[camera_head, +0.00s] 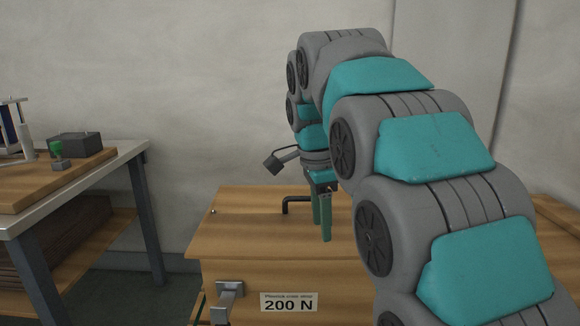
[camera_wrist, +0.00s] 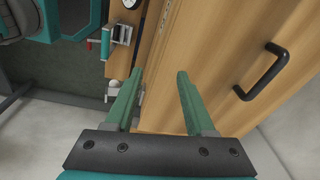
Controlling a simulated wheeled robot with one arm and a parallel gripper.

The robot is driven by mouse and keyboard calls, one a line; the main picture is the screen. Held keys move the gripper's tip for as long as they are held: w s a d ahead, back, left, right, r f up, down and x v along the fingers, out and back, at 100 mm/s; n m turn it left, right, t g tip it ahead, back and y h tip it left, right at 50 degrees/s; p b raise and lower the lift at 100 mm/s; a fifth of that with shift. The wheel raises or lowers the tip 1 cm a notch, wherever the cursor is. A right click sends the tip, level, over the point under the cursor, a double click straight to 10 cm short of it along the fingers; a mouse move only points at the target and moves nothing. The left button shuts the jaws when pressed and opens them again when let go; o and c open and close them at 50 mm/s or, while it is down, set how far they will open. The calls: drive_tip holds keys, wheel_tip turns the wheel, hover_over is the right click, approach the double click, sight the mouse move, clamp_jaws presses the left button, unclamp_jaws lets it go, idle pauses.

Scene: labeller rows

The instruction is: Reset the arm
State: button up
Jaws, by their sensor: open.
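My gripper (camera_head: 322,212) hangs from my grey and teal arm, its green fingers pointing down over the wooden top of a cabinet or bench (camera_head: 245,215). In the wrist view the two green fingers (camera_wrist: 154,98) stand apart with nothing between them. Wooden surface (camera_wrist: 220,60) and a strip of dark floor show beyond them. The fingers appear to be above the wood; whether the tips touch it I cannot tell.
A black bar handle (camera_head: 297,201) stands on the wooden top beside the fingers; it also shows in the wrist view (camera_wrist: 264,72). A metal latch (camera_head: 229,290) and a "200 N" label (camera_head: 289,303) are on the front. A metal-edged table (camera_head: 120,155) stands left, across a floor gap.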

drive_tip(key=s+d+f+n+g, duration=0.1)
drive_tip(key=s+d+f+n, duration=0.2)
drive_tip(key=s, duration=0.7)
drive_tip(key=s+d+f+n+g, duration=0.1)
drive_tip(key=s+d+f+n, duration=0.2)
drive_tip(key=s+f+n, duration=0.4)
drive_tip(key=s+d+f+n+y, duration=0.1)
drive_tip(key=s+d+f+n, duration=0.2)
drive_tip(key=s+f, duration=0.8)
drive_tip(key=s+n, duration=0.2)
drive_tip(key=s, duration=0.2)
drive_tip(key=shift+n+g, duration=0.3)
drive_tip(key=shift+g, duration=0.1)
